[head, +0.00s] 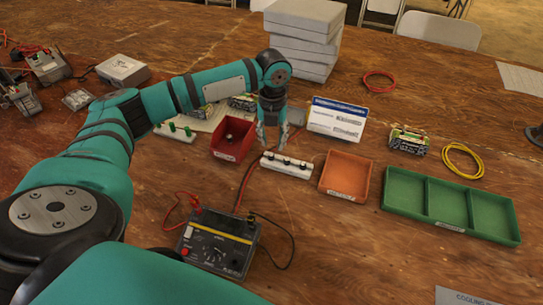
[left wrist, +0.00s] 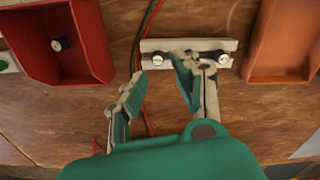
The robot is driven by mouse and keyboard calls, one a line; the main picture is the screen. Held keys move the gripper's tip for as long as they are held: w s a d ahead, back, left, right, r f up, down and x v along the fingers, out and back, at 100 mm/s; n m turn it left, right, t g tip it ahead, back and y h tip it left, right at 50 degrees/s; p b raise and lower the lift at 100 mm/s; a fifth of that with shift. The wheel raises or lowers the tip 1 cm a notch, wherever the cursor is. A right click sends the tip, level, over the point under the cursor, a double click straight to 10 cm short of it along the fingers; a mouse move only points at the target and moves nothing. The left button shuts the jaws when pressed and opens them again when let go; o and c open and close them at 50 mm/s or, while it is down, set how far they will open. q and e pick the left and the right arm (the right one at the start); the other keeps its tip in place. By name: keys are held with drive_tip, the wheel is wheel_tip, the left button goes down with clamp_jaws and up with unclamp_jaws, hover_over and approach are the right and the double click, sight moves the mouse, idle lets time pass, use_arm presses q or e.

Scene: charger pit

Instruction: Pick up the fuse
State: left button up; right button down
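A white block (head: 287,165) stands on the table with several small dark cylindrical pieces on top. In the left wrist view the block (left wrist: 190,46) shows a dark, silver-ended piece (left wrist: 157,60) at its left and another (left wrist: 223,60) at its right. A similar small piece (left wrist: 60,44) lies in the red bin (head: 233,139). I cannot tell which of these is the fuse. My left gripper (head: 273,137) points down just behind the block, fingers apart and empty; in the left wrist view its right finger covers the block's middle. My right gripper is out of view.
An orange tray (head: 346,176) stands close right of the block, and a green tray (head: 423,203) farther right. A meter (head: 217,243) with red and black leads stands in front. A white-and-blue box (head: 337,120) stands behind. Bare table lies between the meter and green tray.

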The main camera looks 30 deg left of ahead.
sight(271, 155)
use_arm(q)
drive_tip(key=shift+s+a+f, duration=0.1)
drive_tip(key=shift+f, duration=1.4)
drive_tip(key=shift+s+a+f, duration=0.1)
drive_tip(key=shift+f, duration=1.4)
drive_tip(key=shift+c, duration=0.4)
drive_tip(key=c, duration=0.4)
